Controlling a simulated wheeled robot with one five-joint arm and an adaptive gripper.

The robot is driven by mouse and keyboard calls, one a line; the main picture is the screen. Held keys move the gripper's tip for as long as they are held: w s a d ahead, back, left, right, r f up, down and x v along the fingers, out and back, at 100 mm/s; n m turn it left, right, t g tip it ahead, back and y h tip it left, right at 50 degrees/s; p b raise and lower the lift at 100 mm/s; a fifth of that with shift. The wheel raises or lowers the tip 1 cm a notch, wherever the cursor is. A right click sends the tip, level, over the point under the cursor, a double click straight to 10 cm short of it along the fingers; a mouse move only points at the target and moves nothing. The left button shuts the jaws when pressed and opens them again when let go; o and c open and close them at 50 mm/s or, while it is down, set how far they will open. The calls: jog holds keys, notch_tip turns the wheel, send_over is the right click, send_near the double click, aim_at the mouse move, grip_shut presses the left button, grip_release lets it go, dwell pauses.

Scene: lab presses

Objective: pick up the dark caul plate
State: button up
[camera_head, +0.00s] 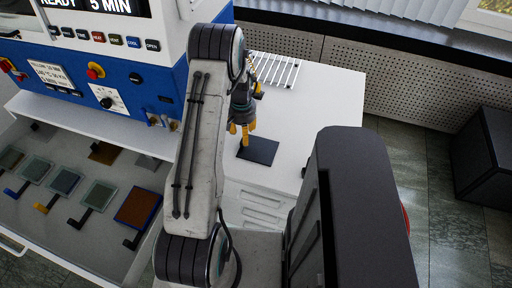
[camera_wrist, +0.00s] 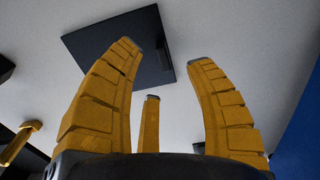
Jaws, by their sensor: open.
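The dark caul plate (camera_head: 258,151) is a flat, dark square lying on the white bench top. In the wrist view, the dark plate (camera_wrist: 112,27) shows beyond my fingertips, toward the upper left, partly covered by the left finger. My gripper (camera_head: 245,134) has yellow fingers and points down just above the plate's far-left edge in the head view. In the wrist view, my gripper (camera_wrist: 164,53) is open, with its fingers spread and nothing between them. The left fingertip overlaps the plate in the picture; I cannot tell whether they touch.
A blue and white press (camera_head: 110,75) stands at the left. Below it, an open drawer (camera_head: 50,222) holds several handled plates. A slatted metal rack (camera_head: 274,70) lies at the back of the bench. The bench top (camera_head: 325,100) right of the plate is clear.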

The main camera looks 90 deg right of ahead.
aim_at(258, 147)
jog(key=shift+f+p, duration=0.8)
jog(key=shift+f, duration=1.65)
jog(key=shift+o, duration=0.4)
grip_shut()
